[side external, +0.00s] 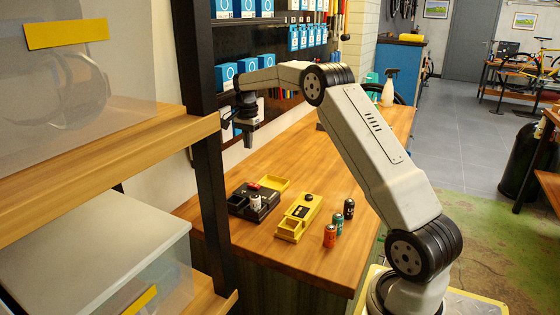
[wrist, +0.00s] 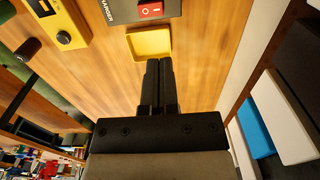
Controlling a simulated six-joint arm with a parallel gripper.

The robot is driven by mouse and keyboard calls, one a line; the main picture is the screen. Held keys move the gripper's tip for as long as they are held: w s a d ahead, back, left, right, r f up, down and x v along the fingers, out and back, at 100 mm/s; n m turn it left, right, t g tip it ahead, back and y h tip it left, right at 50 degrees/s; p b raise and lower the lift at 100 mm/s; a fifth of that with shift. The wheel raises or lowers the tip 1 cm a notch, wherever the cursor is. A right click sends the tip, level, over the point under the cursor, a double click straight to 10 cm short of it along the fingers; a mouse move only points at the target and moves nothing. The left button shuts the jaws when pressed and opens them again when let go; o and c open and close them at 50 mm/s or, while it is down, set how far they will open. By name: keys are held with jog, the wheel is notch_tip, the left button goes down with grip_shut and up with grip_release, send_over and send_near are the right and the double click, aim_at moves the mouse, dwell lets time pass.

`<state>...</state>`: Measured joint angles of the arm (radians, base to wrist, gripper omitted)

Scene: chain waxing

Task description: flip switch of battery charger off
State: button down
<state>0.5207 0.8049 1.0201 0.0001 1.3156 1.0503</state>
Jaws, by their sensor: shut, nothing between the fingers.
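In the wrist view, the switch (wrist: 150,10) shows white marks at the top edge, and most of the charger (wrist: 122,12) is cut off; which way the rocker is pressed is unclear. My gripper (side external: 247,143) is raised above the bench near the wall, apart from the charger. In the wrist view, my gripper (wrist: 159,62) is shut and empty, its fingertips appearing just below the yellow tray (wrist: 135,44).
A yellow device (side external: 303,212) with a black knob lies right of the charger. Orange (side external: 330,237), teal (side external: 338,225) and dark (side external: 349,209) cells stand beside it. A shelf post (side external: 205,150) rises at left.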

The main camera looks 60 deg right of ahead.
aim_at(254, 185)
notch_tip(254, 185, down, 12)
jog(key=shift+f, duration=0.2)
dwell(0.4)
jog(key=shift+f, duration=0.2)
dwell(0.3)
jog(key=shift+s, duration=0.15)
jog(key=shift+s+r, duration=0.35)
jog(key=shift+s, duration=0.2)
jog(key=shift+r, duration=0.1)
dwell(0.3)
notch_tip(254, 185, up, 14)
jog(key=w, duration=0.2)
jog(key=shift+w, duration=0.2)
dwell(0.3)
